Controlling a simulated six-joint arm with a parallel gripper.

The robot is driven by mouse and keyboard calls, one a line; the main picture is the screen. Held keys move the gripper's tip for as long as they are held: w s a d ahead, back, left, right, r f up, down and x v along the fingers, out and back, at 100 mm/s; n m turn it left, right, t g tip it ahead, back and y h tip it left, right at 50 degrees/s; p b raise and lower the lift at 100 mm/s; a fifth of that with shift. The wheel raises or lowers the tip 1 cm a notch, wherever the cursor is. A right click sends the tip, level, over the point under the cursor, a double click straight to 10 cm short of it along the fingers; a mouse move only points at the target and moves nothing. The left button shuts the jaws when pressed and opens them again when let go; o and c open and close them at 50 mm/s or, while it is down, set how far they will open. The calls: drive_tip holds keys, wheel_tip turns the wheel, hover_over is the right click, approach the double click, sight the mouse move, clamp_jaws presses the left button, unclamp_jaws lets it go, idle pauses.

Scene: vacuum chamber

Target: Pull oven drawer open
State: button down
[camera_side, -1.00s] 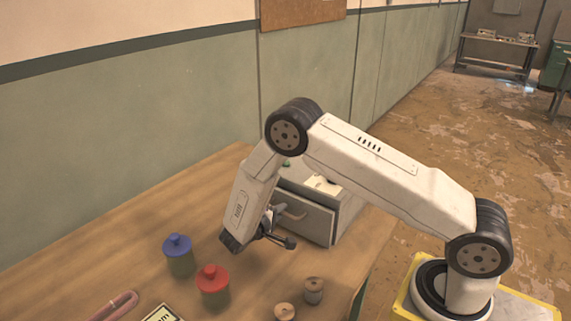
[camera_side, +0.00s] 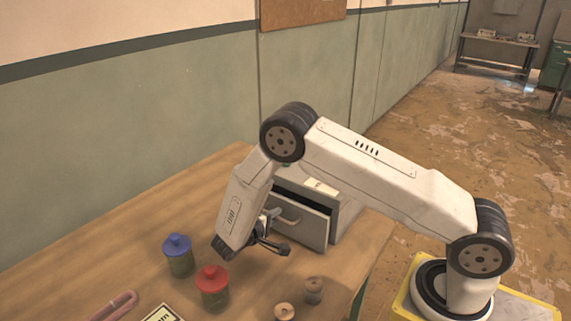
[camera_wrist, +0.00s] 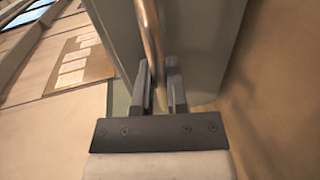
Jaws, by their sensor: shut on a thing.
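The grey oven (camera_side: 347,212) stands on the table behind my forearm. Its drawer (camera_side: 314,233) stands partly out, with a dark opening showing above its front panel. The curved handle (camera_side: 291,219) is on that panel. In the wrist view my gripper (camera_wrist: 160,75) is shut on the handle (camera_wrist: 151,35), the bar running between the two fingers. The drawer's grey front (camera_wrist: 200,45) fills the upper middle there. In the side view my gripper (camera_side: 272,228) is at the left of the drawer front, and its far finger is partly hidden.
A blue-lidded jar (camera_side: 179,255) and a red-lidded jar (camera_side: 212,288) stand on the table left of and in front of my gripper. Two small spools (camera_side: 313,290) are near the front edge. A pink loop (camera_side: 115,306) and a label card (camera_side: 163,314) lie at front left.

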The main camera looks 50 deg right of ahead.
drive_tip(key=shift+v, duration=0.9)
drive_tip(key=shift+f, duration=0.2)
drive_tip(key=c, duration=0.7)
unclamp_jaws()
drive_tip(key=shift+r, duration=0.15)
